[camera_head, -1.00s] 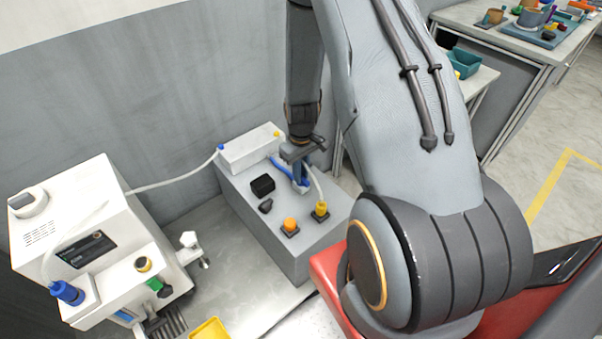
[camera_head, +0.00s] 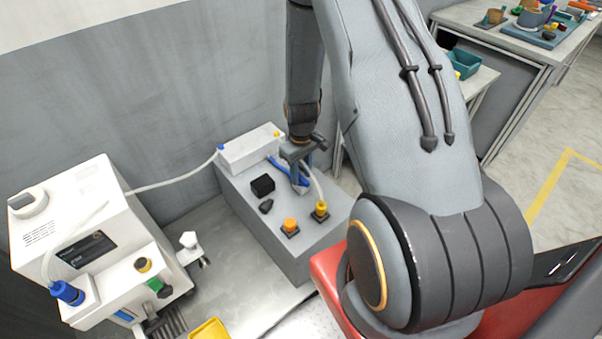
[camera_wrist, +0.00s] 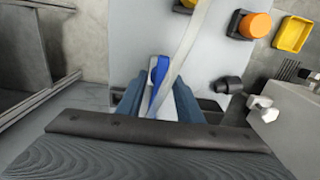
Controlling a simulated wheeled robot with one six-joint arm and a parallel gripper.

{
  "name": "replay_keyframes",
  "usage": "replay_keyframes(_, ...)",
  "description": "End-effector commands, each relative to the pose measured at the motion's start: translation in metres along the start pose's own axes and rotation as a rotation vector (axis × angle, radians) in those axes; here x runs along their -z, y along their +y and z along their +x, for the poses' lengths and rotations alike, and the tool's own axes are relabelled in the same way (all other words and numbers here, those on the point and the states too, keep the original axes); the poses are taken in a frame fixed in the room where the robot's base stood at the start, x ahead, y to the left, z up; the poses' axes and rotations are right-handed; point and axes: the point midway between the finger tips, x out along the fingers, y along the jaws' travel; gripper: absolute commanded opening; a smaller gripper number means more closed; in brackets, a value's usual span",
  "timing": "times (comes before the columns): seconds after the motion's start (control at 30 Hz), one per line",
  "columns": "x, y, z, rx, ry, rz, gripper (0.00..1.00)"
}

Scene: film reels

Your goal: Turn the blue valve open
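A blue knob-like part (camera_head: 68,293) sits on the front left of the white machine, well away from my gripper. A long blue piece (camera_head: 282,168) lies over the grey block, right at my gripper (camera_head: 302,168). I cannot tell which of these is the valve. In the wrist view, the blue piece (camera_wrist: 160,72) shows between the two fingers of my gripper (camera_wrist: 158,98). The fingers stand apart, with pale surface visible beside the blue piece. I cannot tell whether either finger touches it.
The grey block (camera_head: 268,220) carries an orange knob (camera_head: 290,225), a yellow fitting (camera_head: 320,208) with a pale hose, and small black parts (camera_head: 263,185). A white box (camera_head: 248,148) stands at its back. The white machine (camera_head: 120,215) is to the left; a yellow tray (camera_head: 210,329) lies in front.

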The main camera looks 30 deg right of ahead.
Motion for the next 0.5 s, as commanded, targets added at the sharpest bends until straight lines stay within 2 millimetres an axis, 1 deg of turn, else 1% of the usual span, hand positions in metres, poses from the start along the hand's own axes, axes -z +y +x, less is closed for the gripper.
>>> replay_keyframes(0.17, 0.002, 0.001, -0.015, -0.002, 0.003, 0.0, 0.33)
replay_keyframes(0.5, 0.001, 0.001, -0.061, -0.002, 0.003, 0.0, 0.33)
